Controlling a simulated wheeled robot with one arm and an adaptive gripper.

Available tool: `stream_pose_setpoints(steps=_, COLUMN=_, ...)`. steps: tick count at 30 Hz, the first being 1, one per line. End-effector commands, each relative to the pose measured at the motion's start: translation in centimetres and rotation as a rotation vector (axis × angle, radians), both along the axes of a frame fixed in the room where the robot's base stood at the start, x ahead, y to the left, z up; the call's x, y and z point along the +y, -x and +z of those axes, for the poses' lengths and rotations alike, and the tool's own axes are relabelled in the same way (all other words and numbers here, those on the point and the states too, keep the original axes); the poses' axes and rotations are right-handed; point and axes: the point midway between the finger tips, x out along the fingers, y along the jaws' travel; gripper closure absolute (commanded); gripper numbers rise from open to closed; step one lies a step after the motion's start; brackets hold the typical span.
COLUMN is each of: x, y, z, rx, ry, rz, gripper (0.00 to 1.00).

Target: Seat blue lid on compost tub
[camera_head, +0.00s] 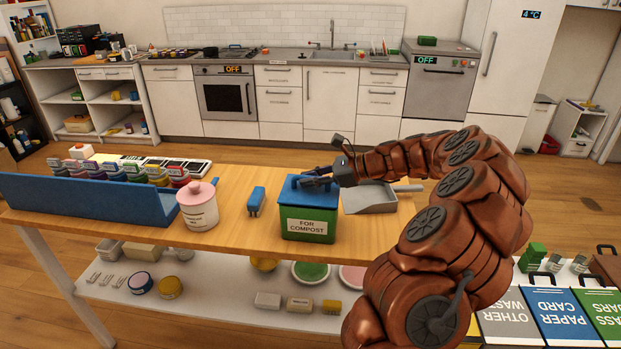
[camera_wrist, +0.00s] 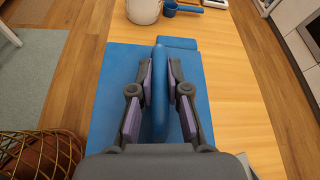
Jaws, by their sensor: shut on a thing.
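The compost tub (camera_head: 309,239) is green with a white "FOR COMPOST" label and stands on the wooden table. The blue lid (camera_head: 296,195) covers its top in the head view. No clear gap shows between lid and tub, but I cannot tell whether it is fully seated. My gripper (camera_head: 316,182) is over the lid. In the wrist view my gripper (camera_wrist: 160,85) is shut on the lid's upright blue handle (camera_wrist: 159,60), with the flat blue lid (camera_wrist: 112,85) below. The lid hides the tub there.
A small blue block (camera_head: 256,200) and a white canister with pink lid (camera_head: 198,207) stand left of the tub. A grey dustpan (camera_head: 368,199) lies right of it. Bare table lies between canister and block.

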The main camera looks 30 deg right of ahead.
Motion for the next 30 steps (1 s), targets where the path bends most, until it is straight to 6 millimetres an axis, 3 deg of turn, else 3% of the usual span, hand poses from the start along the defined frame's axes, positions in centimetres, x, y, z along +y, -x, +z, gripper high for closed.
stream_pose_setpoints(steps=19, x=0.01, y=0.0, z=-0.8, rx=0.0, ry=0.0, rz=0.0, gripper=1.0)
stream_pose_setpoints(steps=20, x=0.01, y=-0.01, z=-0.78, rx=0.0, ry=0.0, rz=0.0, gripper=0.83)
stream_pose_setpoints(steps=22, x=0.0, y=0.0, z=-0.76, rx=-0.001, ry=0.001, rz=0.0, gripper=0.76)
stream_pose_setpoints(steps=30, x=0.0, y=0.0, z=-0.76, rx=0.0, ry=0.0, rz=0.0, gripper=0.76)
